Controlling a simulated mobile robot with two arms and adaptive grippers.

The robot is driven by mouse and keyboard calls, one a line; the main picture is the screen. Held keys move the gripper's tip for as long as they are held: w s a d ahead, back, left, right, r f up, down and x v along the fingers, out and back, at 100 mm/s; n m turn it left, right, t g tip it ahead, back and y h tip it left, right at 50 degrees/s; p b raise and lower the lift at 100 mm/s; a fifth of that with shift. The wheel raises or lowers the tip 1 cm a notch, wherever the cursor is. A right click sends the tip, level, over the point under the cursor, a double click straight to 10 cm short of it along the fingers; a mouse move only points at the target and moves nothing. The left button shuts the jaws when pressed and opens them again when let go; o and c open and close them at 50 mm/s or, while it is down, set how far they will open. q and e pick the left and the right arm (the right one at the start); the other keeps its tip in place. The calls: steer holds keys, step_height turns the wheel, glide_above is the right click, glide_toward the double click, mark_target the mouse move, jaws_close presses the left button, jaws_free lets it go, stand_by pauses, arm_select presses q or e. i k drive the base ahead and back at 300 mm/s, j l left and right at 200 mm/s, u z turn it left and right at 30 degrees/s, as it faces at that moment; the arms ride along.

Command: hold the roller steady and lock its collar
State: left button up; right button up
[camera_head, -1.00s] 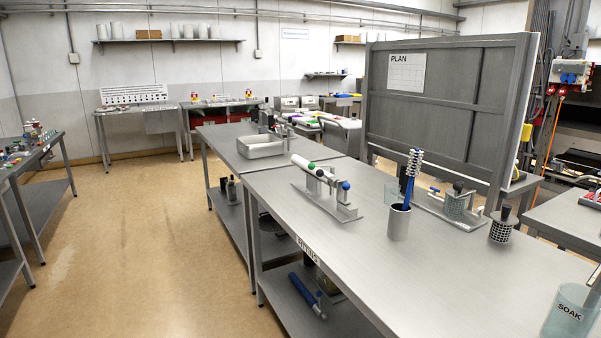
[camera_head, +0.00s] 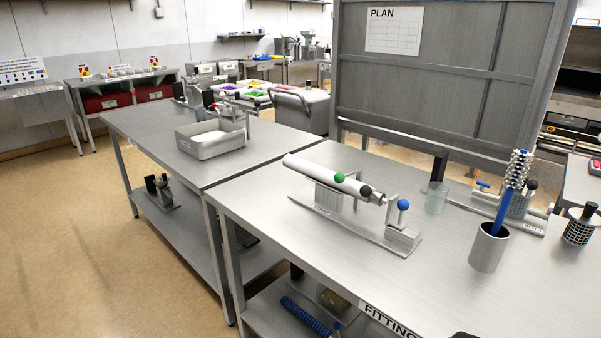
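A white roller (camera_head: 318,173) lies along a grey metal stand (camera_head: 345,218) on the steel bench. A green ball knob (camera_head: 339,177) and a dark ball knob (camera_head: 366,191) show along it. A blue ball knob (camera_head: 403,205) stands on a post at its right end. I cannot tell which part is the collar. Neither of my grippers is in view, and nothing of mine touches the roller.
On the steel bench (camera_head: 270,205), a grey cup (camera_head: 488,250) with a blue-handled brush stands right of the stand. A clear beaker (camera_head: 436,197) is behind. A grey tray (camera_head: 210,141) sits on the far bench. The floor (camera_head: 70,230) at left is clear.

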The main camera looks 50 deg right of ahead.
mark_target(366, 190)
steer(key=i+z, duration=0.25)
steer(key=i, duration=0.35)
steer(key=i+j+z, duration=0.25)
steer(key=i, duration=0.4)
